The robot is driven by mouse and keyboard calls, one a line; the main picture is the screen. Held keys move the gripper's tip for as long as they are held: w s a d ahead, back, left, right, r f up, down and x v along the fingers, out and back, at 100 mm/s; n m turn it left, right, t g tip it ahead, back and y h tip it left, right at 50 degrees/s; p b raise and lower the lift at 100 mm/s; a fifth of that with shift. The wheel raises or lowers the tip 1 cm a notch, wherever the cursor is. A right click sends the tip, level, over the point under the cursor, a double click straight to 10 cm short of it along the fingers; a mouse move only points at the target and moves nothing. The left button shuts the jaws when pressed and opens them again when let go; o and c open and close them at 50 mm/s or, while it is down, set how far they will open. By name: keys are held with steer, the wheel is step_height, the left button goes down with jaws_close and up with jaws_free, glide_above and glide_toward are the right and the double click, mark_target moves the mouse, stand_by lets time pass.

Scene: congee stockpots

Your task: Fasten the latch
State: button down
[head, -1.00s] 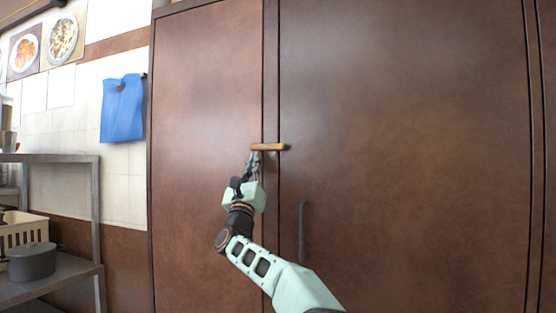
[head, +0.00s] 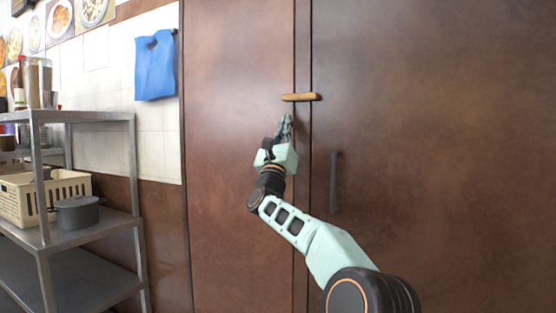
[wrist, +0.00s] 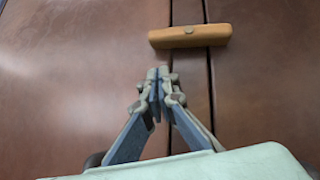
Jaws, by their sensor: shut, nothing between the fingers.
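The latch (head: 301,97) is a small light-brown wooden bar on the tall brown cabinet. It lies level across the narrow strip between the left door (head: 235,160) and the right door (head: 440,150). In the wrist view the closed fingertips (wrist: 158,73) are apart from the latch.
A dark vertical handle (head: 334,182) is on the right door, right of my arm. A metal shelf rack (head: 125,225) stands at the left with a cream basket (head: 70,188) and a grey pot (head: 78,213). A blue bag (head: 155,66) hangs on the tiled wall.

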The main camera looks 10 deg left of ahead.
steer(key=a+v, duration=0.1)
steer(key=v, duration=0.9)
steer(key=shift+w+a+f+p, duration=0.2)
steer(key=shift+f+p, duration=0.05)
steer(key=shift+p, duration=0.15)
